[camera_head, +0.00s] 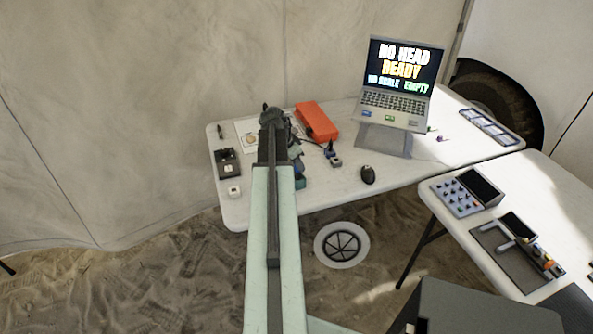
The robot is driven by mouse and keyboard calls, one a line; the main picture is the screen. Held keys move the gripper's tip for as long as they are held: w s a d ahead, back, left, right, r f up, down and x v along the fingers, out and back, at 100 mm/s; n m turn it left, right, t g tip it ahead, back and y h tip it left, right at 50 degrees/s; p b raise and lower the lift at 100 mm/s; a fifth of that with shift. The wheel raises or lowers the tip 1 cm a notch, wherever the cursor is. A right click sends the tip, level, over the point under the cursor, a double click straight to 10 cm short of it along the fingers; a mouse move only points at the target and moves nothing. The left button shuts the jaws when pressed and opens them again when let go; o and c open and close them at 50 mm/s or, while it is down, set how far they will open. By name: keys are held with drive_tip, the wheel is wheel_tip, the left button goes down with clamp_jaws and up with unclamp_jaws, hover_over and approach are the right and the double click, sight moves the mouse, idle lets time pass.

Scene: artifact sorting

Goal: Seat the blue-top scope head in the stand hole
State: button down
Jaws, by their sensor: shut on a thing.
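My arm reaches up the picture over the white table. My gripper (298,178) hangs at its far end, mostly hidden by the arm. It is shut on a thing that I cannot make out. A small dark piece with a blue top (329,149) shows to the right of the gripper, by a small grey block (336,162). I cannot tell whether it is the scope head or whether it touches the block. A small dark stand-like device (227,162) is on the left of the table. I cannot make out the stand hole.
An orange case (317,121) lies behind the gripper. A laptop (400,80) on a grey riser reads "NO HEAD READY". A black mouse (368,174) and a small white block (234,191) are near the front edge. A second table (540,190) with instruments stands at right.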

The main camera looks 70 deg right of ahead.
drive_tip(key=shift+w+a+f, duration=0.1)
drive_tip(key=shift+w+f, duration=0.1)
drive_tip(key=c, duration=1.1)
unclamp_jaws()
drive_tip(key=shift+c, duration=0.2)
drive_tip(key=shift+p, duration=0.3)
drive_tip(key=p+v, duration=1.1)
drive_tip(key=v, duration=0.1)
drive_tip(key=shift+s, duration=0.15)
